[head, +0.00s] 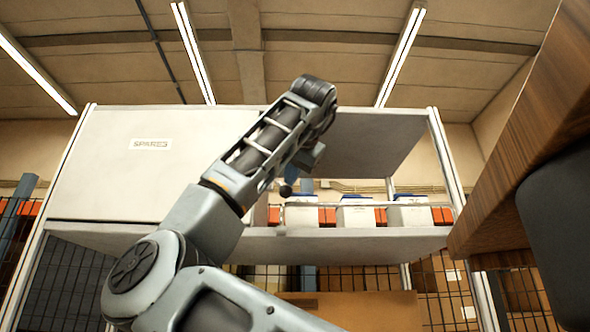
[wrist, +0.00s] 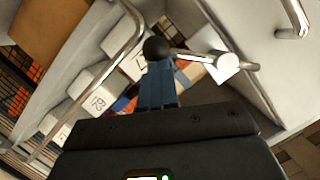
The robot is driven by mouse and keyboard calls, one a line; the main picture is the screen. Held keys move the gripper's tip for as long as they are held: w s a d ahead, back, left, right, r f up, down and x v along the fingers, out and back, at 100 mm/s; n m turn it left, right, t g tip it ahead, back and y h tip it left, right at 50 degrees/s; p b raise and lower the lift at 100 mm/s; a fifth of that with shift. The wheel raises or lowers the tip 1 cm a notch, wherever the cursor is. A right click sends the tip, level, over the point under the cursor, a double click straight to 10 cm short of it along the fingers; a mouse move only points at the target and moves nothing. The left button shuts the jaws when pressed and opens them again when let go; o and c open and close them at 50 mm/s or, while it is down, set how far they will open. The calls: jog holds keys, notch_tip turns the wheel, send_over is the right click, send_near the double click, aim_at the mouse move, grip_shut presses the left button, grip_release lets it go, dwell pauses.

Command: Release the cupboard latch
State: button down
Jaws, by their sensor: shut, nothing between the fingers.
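The cupboard's pale front panel (head: 110,180) bears a SPARES label and stands flat across the left of the head view. The latch shows in the wrist view as a thin metal lever with a black ball knob (wrist: 156,48) at one end and a silver round pivot (wrist: 228,62) at the other. The dark knob (head: 286,190) also shows small in the head view, just below my gripper (head: 309,158). My blue fingers (wrist: 157,82) are shut and empty, with their tips at the knob; I cannot tell whether they touch it. My wrist hides part of the cupboard.
White boxes with blue tops (head: 355,212) stand on the open shelf (head: 350,245) right of the panel, behind a metal rail (wrist: 128,70). A silver bar handle (wrist: 292,18) is near the latch. A wooden surface (head: 530,130) juts in at right.

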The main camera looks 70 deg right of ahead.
jog(key=f+m, duration=0.1)
jog(key=w+f+m+t, duration=0.1)
jog(key=shift+w+a+m, duration=0.25)
jog(key=shift+w+m, duration=0.05)
jog(key=shift+m, duration=0.1)
jog(key=shift+w+a+f+m+t, duration=0.2)
jog(key=shift+w+f+m+t, duration=0.15)
jog(key=shift+m, duration=0.3)
jog(key=shift+w+a+f+m+t, duration=0.15)
jog(key=shift+w+f+m+t, duration=0.1)
jog(key=shift+w+m, duration=0.3)
jog(key=shift+r, duration=0.1)
